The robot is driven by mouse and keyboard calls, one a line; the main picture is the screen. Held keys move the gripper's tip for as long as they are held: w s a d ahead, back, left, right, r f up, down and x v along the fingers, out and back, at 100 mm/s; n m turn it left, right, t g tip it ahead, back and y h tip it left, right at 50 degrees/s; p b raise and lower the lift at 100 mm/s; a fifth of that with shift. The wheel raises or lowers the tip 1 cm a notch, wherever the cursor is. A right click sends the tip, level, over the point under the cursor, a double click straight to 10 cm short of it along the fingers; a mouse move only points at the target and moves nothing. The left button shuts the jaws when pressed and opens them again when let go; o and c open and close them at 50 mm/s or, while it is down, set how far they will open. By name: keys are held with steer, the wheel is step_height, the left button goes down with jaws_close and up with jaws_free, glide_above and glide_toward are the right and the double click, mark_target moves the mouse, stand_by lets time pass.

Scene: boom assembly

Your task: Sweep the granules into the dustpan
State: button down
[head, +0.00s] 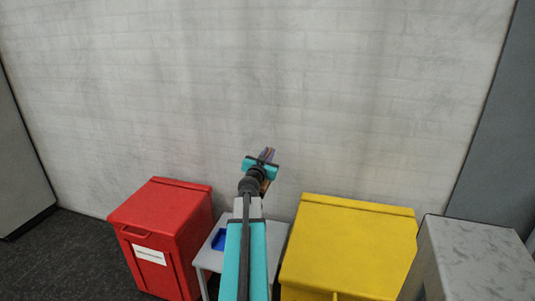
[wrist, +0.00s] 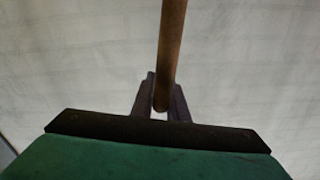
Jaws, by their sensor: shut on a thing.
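My gripper (head: 268,154) is raised in front of the pale wall in the head view. In the wrist view, the dark fingers of my gripper (wrist: 160,98) are shut on a brown wooden handle (wrist: 171,45), which runs up out of the picture. The far end of this handle is outside the wrist view, so I cannot tell what tool it belongs to. A small blue object (head: 219,238) lies on the light grey table, partly hidden by my arm; I cannot tell whether it is the dustpan. No granules show in either view.
A red bin (head: 170,222) with a white label stands left of the small grey table (head: 212,258). A yellow bin (head: 350,243) stands right of it, then a grey marbled block (head: 475,260). The brick wall (head: 330,90) closes off the back. Dark floor (head: 75,255) shows at left.

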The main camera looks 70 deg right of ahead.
steer(key=shift+s+r+p, duration=0.25)
steer(key=shift+r+p, duration=0.7)
steer(key=shift+r, duration=0.05)
steer(key=shift+f, duration=0.2)
steer(key=shift+w+f+b, duration=0.25)
steer(key=shift+f+b, duration=0.55)
steer(key=shift+b, duration=0.35)
steer(key=shift+w+f+b, duration=0.25)
steer(key=shift+f+b, duration=0.6)
steer(key=shift+b, duration=0.25)
steer(key=shift+w+f+b, duration=0.25)
steer(key=shift+f+b, duration=0.55)
steer(key=shift+b, duration=0.35)
steer(key=shift+r, duration=0.1)
